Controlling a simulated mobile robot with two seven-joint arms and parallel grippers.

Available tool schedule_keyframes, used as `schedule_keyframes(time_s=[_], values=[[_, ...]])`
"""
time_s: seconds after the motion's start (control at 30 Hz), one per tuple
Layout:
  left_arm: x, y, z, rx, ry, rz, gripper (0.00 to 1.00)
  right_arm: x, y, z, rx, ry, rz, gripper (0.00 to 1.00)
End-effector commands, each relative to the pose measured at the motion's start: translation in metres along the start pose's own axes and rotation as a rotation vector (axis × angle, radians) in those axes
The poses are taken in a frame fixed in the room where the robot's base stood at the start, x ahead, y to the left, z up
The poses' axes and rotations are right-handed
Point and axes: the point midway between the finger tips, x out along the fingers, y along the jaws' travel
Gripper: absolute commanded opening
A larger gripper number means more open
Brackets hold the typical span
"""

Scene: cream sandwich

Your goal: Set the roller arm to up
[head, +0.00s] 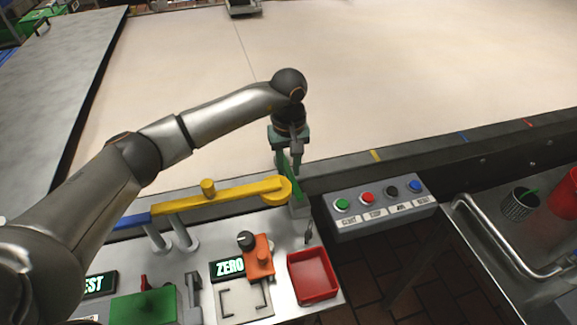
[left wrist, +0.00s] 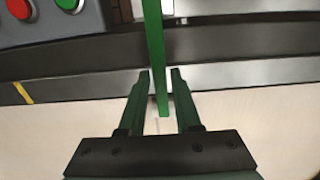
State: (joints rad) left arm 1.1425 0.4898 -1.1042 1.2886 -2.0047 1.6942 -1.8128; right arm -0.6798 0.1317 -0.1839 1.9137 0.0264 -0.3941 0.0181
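My left gripper (head: 289,168) is at the upper middle of the bench in the head view, pointing down. Its two fingers also show in the left wrist view (left wrist: 160,75), apart, with a thin green bar (left wrist: 154,40) between them and gaps at both sides. In the head view this green bar (head: 291,184) rises beside the round end of a long yellow arm (head: 225,194) with a blue end (head: 138,220) at left. The yellow arm lies roughly level. I cannot tell for sure which of these is the roller arm. My right gripper is not in view.
A grey panel with several buttons (head: 385,210) is right of the gripper. A red tray (head: 313,276), an orange block (head: 259,258) and a ZERO display (head: 229,268) are nearer. A dark rail (head: 420,158) borders the wide pale surface (head: 400,70), which is mostly clear.

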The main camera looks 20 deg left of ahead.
Motion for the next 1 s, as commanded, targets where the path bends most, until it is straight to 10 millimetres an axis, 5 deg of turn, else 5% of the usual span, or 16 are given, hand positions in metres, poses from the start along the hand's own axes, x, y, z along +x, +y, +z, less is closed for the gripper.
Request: schedule_keyframes(time_s=[0.27, 1.0], values=[[-0.0004, 0.0, -0.0001, 0.0, 0.0, 0.0, 0.0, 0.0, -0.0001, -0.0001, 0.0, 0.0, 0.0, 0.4], [-0.0008, 0.0, -0.0003, 0.0, 0.0, 0.001, 0.0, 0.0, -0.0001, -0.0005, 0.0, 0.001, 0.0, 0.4]])
